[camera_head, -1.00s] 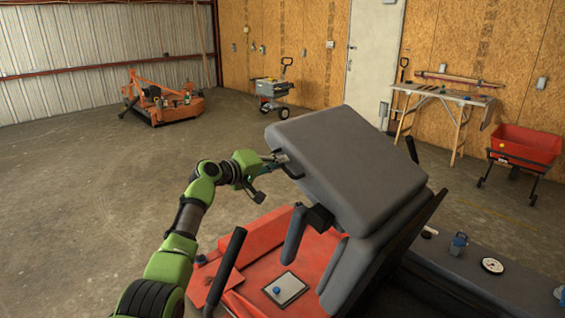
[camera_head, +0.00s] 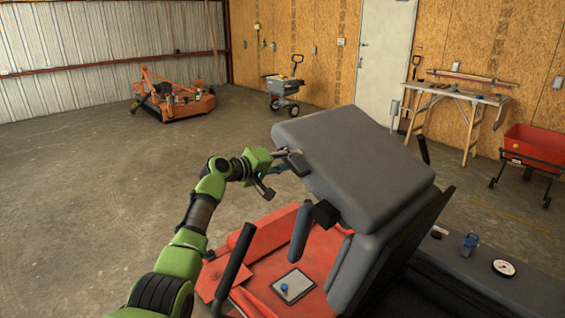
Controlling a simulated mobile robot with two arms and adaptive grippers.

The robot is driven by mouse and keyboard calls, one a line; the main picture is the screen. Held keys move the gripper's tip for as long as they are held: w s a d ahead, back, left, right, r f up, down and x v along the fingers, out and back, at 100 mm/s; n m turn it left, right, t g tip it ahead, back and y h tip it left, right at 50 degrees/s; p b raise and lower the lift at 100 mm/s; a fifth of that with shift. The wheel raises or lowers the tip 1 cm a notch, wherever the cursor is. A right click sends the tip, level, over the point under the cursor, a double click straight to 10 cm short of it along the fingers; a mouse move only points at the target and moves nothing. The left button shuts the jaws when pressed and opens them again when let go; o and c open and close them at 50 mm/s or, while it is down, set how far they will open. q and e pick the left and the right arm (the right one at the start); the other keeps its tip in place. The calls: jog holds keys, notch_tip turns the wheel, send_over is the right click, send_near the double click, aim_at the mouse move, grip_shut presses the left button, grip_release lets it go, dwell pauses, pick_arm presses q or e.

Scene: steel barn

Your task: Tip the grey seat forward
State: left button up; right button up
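The grey seat (camera_head: 355,165) is in the middle of the head view, on the red machine (camera_head: 262,262). Its large padded panel is steeply tilted, with its upper edge raised at the left. A second grey cushion (camera_head: 352,272) shows below it. My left gripper (camera_head: 278,172) is at the raised left edge of the large panel, beside a dark bracket there. It appears to touch the edge, but its fingertips are partly hidden and I cannot tell whether they close on anything. My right gripper is not in view.
A dark lever (camera_head: 232,268) stands near my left forearm. A blue container (camera_head: 470,242) and a round white dial (camera_head: 503,268) are on the dark surface at right.

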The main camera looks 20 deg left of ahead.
pick_arm(q)
jog(key=v, duration=1.2)
jog(key=shift+w, duration=0.1)
